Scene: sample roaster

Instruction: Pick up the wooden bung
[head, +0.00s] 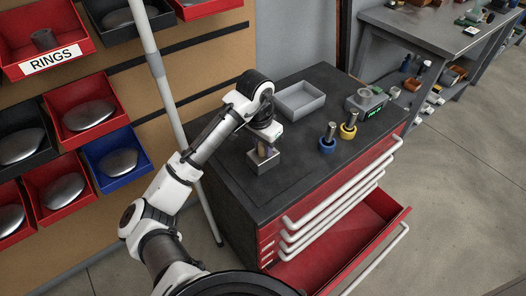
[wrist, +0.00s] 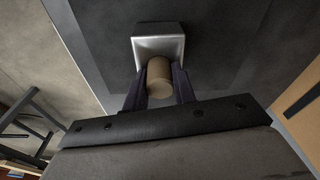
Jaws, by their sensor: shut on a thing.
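The wooden bung (wrist: 160,73) is a light brown cylinder, seen end-on in the wrist view between the two dark fingers of my gripper (wrist: 160,88). The gripper is shut on it. Beyond the bung is a grey square metal block (wrist: 158,44). In the head view my gripper (head: 266,150) points down over this block (head: 264,163) on the dark cabinet top. The fingers mostly cover the bung there. I cannot tell whether the bung still touches the block.
On the cabinet top (head: 235,183) are a grey tray (head: 300,98), a blue-based knob (head: 328,143), a yellow-based knob (head: 348,127) and a device with a green display (head: 368,103). A red drawer (head: 340,250) stands open at the front. Bins (head: 120,160) hang at left.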

